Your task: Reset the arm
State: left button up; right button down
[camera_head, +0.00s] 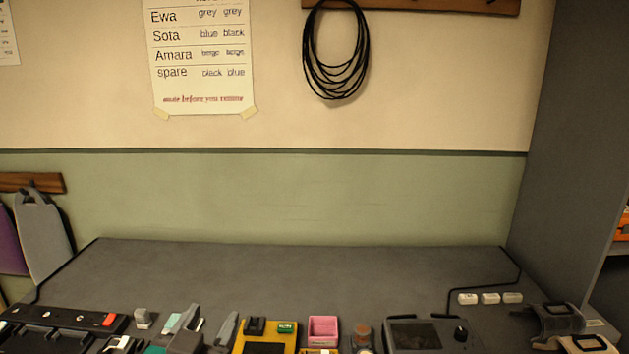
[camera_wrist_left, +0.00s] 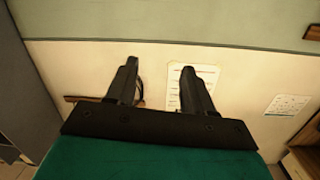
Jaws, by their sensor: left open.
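My left gripper (camera_head: 209,320) is at the bottom of the head view, left of the middle, with two grey fingers standing apart and a bit of teal beside them. In the left wrist view the left gripper (camera_wrist_left: 159,66) shows two dark fingers spread apart, nothing between them but wall, and a teal body below. It is open and empty, in front of the bench's crowded near edge. I cannot tell its exact height above the things there. My right gripper does not show.
The grey bench (camera_head: 290,275) is bare at the back. Along its near edge stand a black strip (camera_head: 60,320), a yellow tray (camera_head: 262,335), a pink box (camera_head: 323,328) and a screen device (camera_head: 425,333). A tall dark cabinet (camera_head: 565,130) borders the right. Cable loops (camera_head: 335,85) hang on the wall.

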pick_arm(q)
jog(key=s+a+f+g+y, duration=0.1)
jog(key=s+a+f+g, duration=0.2)
jog(key=s+f+g, duration=0.55)
jog(key=s+a+f+g, duration=0.3)
jog(key=s+f+g, duration=0.2)
jog(key=s+f, duration=0.6)
jog(key=w+d+f+t+h, duration=0.1)
jog(key=w+d+f+t, duration=0.2)
jog(key=w+f+t, duration=0.2)
jog(key=shift+d+f+t+h, duration=0.2)
jog(key=shift+f+t+h, duration=0.2)
jog(key=shift+f+t, duration=0.65)
